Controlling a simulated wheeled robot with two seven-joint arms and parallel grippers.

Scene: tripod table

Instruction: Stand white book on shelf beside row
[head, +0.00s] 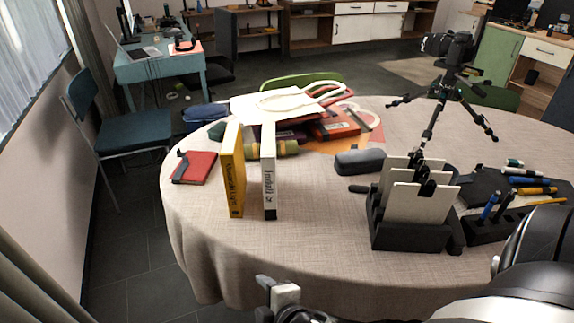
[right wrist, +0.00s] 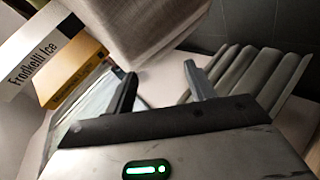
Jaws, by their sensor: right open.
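The white book (head: 269,172) stands upright on the round table (head: 310,265), its lettered spine facing me. A yellow book (head: 232,172) stands upright just left of it, with a narrow gap between them at the front. In the right wrist view the white book (right wrist: 38,58) and the yellow book (right wrist: 75,72) show at the upper left. My right gripper (head: 270,297) is open and empty, at the table's near edge, apart from the books. Its two fingers (right wrist: 162,85) are spread in the right wrist view. My left gripper is out of view.
A red notebook (head: 195,167) lies left of the books. A black holder with pale panels (head: 410,236) and a dark case (head: 360,161) stand right.

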